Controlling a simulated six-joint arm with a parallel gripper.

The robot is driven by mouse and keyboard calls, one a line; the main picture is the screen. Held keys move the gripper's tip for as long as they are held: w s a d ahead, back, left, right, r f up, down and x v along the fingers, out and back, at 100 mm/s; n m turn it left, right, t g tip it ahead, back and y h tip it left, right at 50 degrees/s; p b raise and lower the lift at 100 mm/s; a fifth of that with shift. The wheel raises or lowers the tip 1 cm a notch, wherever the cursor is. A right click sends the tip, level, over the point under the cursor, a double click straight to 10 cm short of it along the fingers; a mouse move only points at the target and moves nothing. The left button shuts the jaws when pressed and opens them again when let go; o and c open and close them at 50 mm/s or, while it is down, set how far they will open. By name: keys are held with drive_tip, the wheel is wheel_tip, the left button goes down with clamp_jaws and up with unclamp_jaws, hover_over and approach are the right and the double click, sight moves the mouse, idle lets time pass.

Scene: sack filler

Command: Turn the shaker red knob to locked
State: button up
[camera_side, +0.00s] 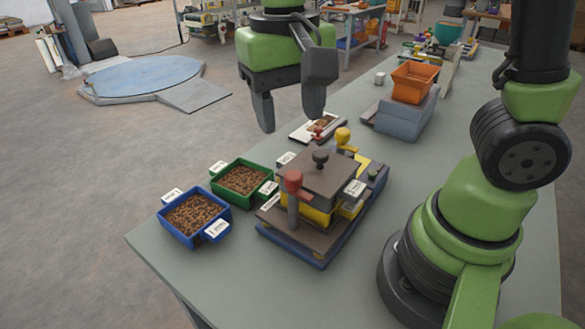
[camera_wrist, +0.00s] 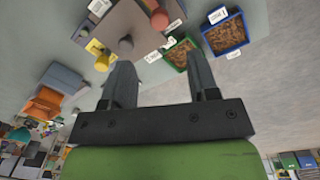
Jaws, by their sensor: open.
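The shaker (camera_side: 315,205) is a low machine with a brown top plate, yellow sides and a blue base, standing on the grey-green bench. A red knob (camera_side: 293,181) tops a grey post at its near left corner; the knob also shows in the wrist view (camera_wrist: 159,20). A black knob (camera_side: 320,157) sits on the top plate, and a yellow knob (camera_side: 343,136) stands at the back. My gripper (camera_side: 290,122) is open and empty, fingers pointing down, above and behind the shaker, apart from the red knob. The knob's lock setting cannot be read.
A green tray (camera_side: 217,178) and a blue tray (camera_side: 162,215) of brown pellets stand left of the shaker. An orange bin (camera_side: 413,83) sits on a grey-blue box (camera_side: 405,118) at the back right. A smaller red part (camera_side: 317,131) shows behind the shaker.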

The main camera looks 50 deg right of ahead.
sight(292, 174)
drive_tip(key=f, duration=1)
drive_tip(key=shift+d, duration=0.2)
drive_tip(key=c, duration=0.9)
